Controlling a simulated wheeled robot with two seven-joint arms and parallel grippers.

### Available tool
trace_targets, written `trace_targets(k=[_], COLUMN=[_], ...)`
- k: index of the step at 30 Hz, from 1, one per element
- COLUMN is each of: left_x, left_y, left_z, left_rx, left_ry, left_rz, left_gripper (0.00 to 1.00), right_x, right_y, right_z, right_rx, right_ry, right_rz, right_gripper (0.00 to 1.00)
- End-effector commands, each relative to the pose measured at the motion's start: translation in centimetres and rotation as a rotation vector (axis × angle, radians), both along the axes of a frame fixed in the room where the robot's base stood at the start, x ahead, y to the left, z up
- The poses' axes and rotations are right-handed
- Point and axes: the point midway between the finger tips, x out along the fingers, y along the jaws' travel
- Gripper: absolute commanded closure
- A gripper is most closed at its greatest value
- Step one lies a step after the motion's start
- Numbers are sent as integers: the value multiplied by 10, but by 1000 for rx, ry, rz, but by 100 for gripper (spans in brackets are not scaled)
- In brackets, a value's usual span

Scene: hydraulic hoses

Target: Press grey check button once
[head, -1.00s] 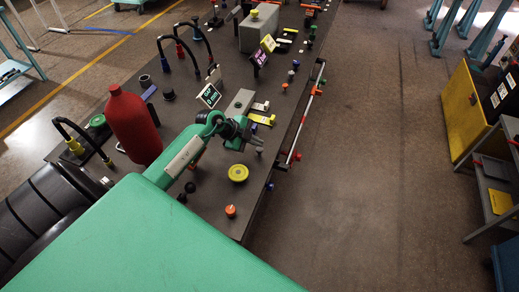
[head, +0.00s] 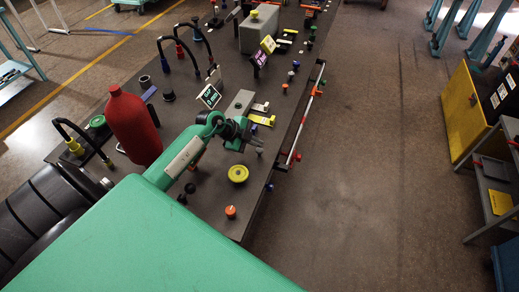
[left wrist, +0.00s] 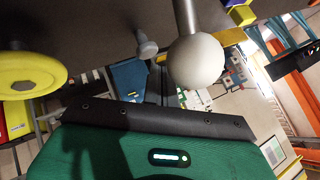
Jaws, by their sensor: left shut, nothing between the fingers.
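My left gripper (head: 247,141) is low over the dark bench, at the end of my green arm, shut and empty. A small grey knob (head: 259,152) stands just beside its tip; I cannot tell whether they touch. In the left wrist view a grey mushroom-shaped button (left wrist: 147,47) and a larger pale grey ball knob (left wrist: 197,60) stick out from the dark bench top. I cannot read any label that says which one is the check button. My gripper's body fills the lower part of that view, and the fingertips are hard to make out. My right gripper is not in view.
A yellow round knob (head: 238,174) and an orange knob (head: 231,211) stand nearer on the bench. A red bottle (head: 133,125) stands left of my arm. A yellow-handled part (head: 262,120) and a small sign (head: 209,96) lie beyond the gripper.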

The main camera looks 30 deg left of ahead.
Motion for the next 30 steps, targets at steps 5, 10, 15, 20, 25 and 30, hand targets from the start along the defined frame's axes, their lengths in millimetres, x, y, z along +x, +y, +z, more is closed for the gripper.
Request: trace_targets(k=[5, 10, 15, 20, 25, 30], left_x=[0, 0, 0, 0, 0, 0], left_y=[0, 0, 0, 0, 0, 0], left_z=[0, 0, 0, 0, -3, -8], left_rx=[0, 0, 0, 0, 0, -1], left_ry=[0, 0, 0, 0, 1, 0], left_rz=[0, 0, 0, 0, 0, 1], left_gripper=[100, 100, 100, 100, 100, 100], right_x=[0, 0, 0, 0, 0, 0], right_y=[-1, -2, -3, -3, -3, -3], right_z=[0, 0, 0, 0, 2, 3], right_rx=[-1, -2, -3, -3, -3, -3], right_ry=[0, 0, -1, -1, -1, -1], right_rz=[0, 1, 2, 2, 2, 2], right_gripper=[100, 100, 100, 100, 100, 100])
